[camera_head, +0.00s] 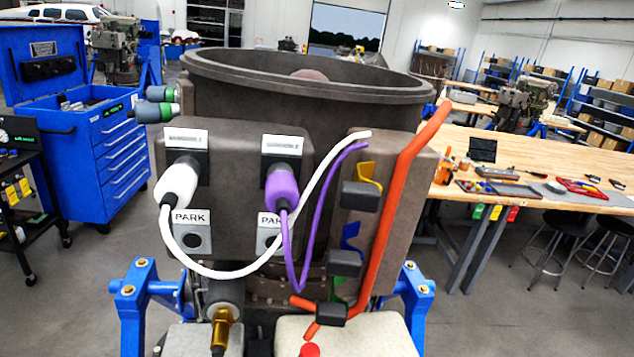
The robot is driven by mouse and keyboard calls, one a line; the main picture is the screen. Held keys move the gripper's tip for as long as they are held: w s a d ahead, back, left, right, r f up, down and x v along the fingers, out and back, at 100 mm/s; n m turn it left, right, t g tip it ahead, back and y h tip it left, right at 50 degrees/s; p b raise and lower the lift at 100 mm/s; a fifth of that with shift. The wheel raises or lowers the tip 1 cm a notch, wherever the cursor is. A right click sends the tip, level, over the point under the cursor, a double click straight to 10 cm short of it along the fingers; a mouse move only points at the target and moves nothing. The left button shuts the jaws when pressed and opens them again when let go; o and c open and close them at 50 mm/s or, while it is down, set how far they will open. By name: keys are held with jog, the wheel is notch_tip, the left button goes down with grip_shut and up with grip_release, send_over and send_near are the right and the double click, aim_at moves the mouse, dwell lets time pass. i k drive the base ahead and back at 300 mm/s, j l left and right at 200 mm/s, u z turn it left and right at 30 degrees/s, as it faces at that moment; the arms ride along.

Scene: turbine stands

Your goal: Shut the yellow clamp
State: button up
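The yellow clamp (369,171) is on the right-hand grey panel of the turbine. Its yellow curved part stands up behind a black block (361,196). I cannot tell from this view how far it is open. A blue clamp (350,236) and a green clamp (338,288) sit below it, each with a black block. A thick orange hose (394,200) runs down just right of the yellow clamp and bends left near the bottom. My gripper does not show in this view.
White (322,190) and purple (313,220) cables loop across the panel left of the yellow clamp. A blue stand (415,292) flanks the turbine. A wooden workbench (540,170) is right, a blue tool cabinet (119,160) left.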

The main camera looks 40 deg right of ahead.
aim_at(363, 194)
jog(key=i+j+z, duration=0.2)
jog(key=j, duration=0.15)
jog(key=i+j+z, duration=0.2)
jog(key=j, duration=0.2)
jog(key=i+j+z, duration=0.2)
jog(key=j, duration=0.15)
jog(key=k+z, duration=0.1)
jog(key=z, duration=0.95)
jog(key=i+u, duration=0.15)
jog(key=i, duration=0.2)
